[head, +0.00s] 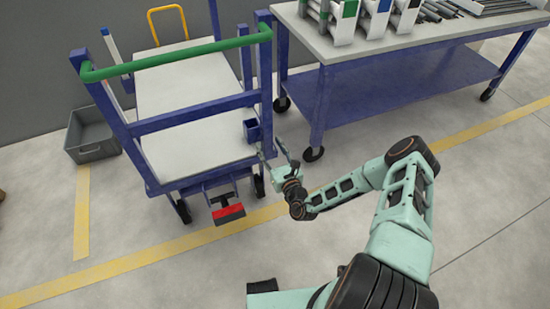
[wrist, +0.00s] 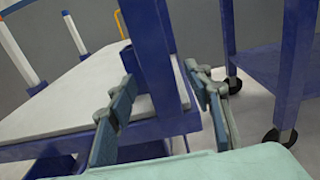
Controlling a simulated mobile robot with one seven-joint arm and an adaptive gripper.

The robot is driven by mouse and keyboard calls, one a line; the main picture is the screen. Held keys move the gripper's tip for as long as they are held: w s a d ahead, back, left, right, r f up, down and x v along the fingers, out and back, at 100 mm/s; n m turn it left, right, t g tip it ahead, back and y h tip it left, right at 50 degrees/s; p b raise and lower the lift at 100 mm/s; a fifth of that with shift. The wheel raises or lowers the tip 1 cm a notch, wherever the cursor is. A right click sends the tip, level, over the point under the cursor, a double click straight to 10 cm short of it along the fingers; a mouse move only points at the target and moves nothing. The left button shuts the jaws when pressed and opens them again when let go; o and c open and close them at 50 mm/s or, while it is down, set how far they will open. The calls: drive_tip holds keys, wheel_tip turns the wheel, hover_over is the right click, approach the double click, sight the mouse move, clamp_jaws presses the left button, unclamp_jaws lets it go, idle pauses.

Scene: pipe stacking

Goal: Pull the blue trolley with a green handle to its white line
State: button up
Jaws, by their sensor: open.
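The blue trolley (head: 195,118) has pale shelves and a green handle (head: 175,57) across its near top edge. It stands by the grey wall. My gripper (head: 273,148) is open at the trolley's near right corner, low beside its right upright and well below the handle. In the wrist view the blue upright (wrist: 152,55) shows between the two fingers of my gripper (wrist: 168,95); I cannot tell whether it lies within their reach or touches them. The green handle is out of the wrist view. I cannot make out a white line for certain.
A blue workbench (head: 400,90) on casters stands close to the trolley's right. A grey crate (head: 95,150) sits on the floor at left. A red and black pedal (head: 228,213) juts from the trolley's front bottom. Yellow floor lines (head: 150,258) run in front; open floor lies nearer.

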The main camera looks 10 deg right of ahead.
drive_tip(key=shift+b+x, duration=0.35)
drive_tip(key=shift+x, duration=1.55)
drive_tip(key=shift+c, duration=0.2)
drive_tip(key=shift+s, duration=0.1)
clamp_jaws()
